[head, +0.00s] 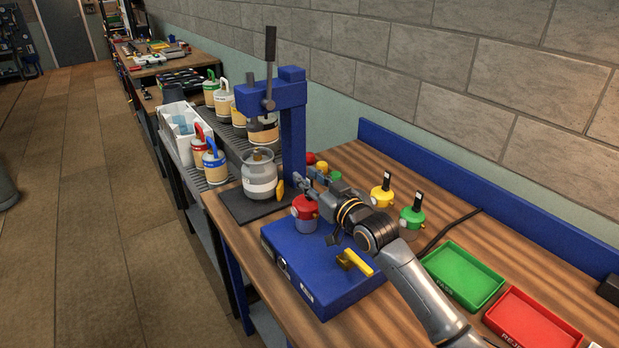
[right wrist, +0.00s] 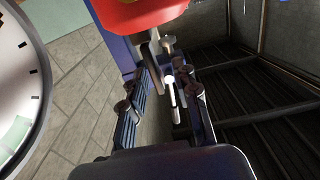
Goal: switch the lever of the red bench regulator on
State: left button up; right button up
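The red bench regulator (head: 305,209) has a red top on a grey body and stands at the blue case, in front of the blue press. My right gripper (head: 312,184) is just behind and above it, reaching from the right. In the right wrist view, a red part (right wrist: 140,12) is at the top and a white gauge dial (right wrist: 18,90) at the left edge. The fingers of my right gripper (right wrist: 160,85) stand apart, with a thin grey piece showing between them. I cannot tell whether this is the lever, or its position. My left gripper is out of view.
A yellow regulator (head: 382,194) and a green regulator (head: 412,217) with upright black levers stand to the right. The blue press (head: 292,130) and a grey canister (head: 259,178) are to the left. Green (head: 463,274) and red (head: 532,321) trays lie front right.

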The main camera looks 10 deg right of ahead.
grip_shut()
dwell(0.3)
jog(key=shift+s+a+n, duration=0.15)
jog(key=shift+a+n, duration=0.2)
jog(key=shift+n, duration=0.65)
jog(key=n, duration=0.2)
jog(key=a+n+p, duration=0.1)
jog(key=shift+s+a+f, duration=0.1)
jog(key=shift+s+f, duration=0.15)
jog(key=n, duration=0.1)
jog(key=a+n, duration=0.1)
jog(key=n, duration=0.1)
jog(key=f+n, duration=0.1)
jog(key=n, duration=0.1)
jog(key=shift+s+a+f, duration=0.1)
jog(key=shift+s+a, duration=0.05)
jog(key=shift+s, duration=0.1)
jog(key=shift+s+a+f+n, duration=0.15)
jog(key=shift+f+n, duration=0.25)
jog(key=shift+n, duration=0.7)
jog(key=shift+s+a+f+n, duration=0.1)
jog(key=shift+a+f+n, duration=0.25)
jog(key=shift+n, duration=0.75)
jog(key=shift+d+f, duration=0.1)
